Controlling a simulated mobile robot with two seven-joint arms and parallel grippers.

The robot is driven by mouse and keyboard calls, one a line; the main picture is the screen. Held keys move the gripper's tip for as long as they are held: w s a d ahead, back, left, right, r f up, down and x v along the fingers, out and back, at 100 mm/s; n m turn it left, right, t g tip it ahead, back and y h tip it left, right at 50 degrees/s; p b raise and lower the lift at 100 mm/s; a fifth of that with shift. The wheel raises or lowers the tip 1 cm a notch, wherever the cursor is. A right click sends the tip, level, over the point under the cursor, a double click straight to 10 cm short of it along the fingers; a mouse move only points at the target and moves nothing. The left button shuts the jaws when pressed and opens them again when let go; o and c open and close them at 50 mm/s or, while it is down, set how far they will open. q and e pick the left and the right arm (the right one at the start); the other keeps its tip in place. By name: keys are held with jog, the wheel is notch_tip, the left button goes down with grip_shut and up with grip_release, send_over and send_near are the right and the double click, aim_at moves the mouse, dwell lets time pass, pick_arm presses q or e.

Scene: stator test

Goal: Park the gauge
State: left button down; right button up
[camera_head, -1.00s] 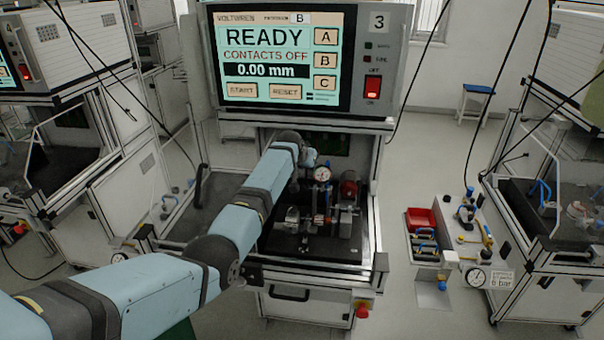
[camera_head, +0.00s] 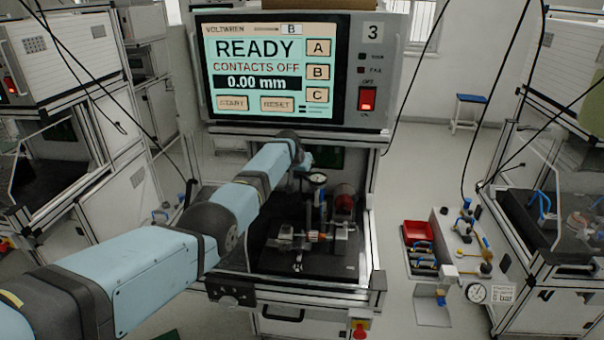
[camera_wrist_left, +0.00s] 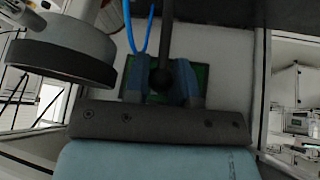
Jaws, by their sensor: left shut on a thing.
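The gauge (camera_head: 317,178) is a round white dial in a dark rim. It sits upright over the fixture in station 3, its face looking tilted back. My left gripper (camera_head: 306,163) reaches in from the left and is just behind and left of the dial. In the left wrist view its two blue fingers (camera_wrist_left: 167,82) are shut on a black ball knob (camera_wrist_left: 160,77) on a dark rod. A large round disc with a black rim (camera_wrist_left: 65,52) stands left of the fingers there, perhaps the gauge. My right gripper is not in view.
The fixture (camera_head: 320,236) has metal clamps and a red part (camera_head: 345,197) on a black plate. The screen (camera_head: 270,68) above reads READY, CONTACTS OFF, 0.00 mm. A side bench with a red tray (camera_head: 417,231) stands at right. The floor between is clear.

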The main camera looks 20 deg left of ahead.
pick_arm(q)
jog(key=shift+a+f, duration=0.1)
jog(key=shift+a, duration=0.05)
jog(key=c, duration=1.3)
grip_release()
jog(key=shift+o, duration=0.2)
jog(key=shift+w+f, duration=0.1)
jog(key=shift+f, duration=0.05)
jog(key=shift+s+a+r, duration=0.15)
jog(key=shift+s+r, duration=0.15)
jog(key=shift+r, duration=0.15)
jog(key=shift+s, duration=0.3)
jog(key=s+a, duration=0.2)
jog(key=s, duration=0.9)
jog(key=shift+s, duration=0.1)
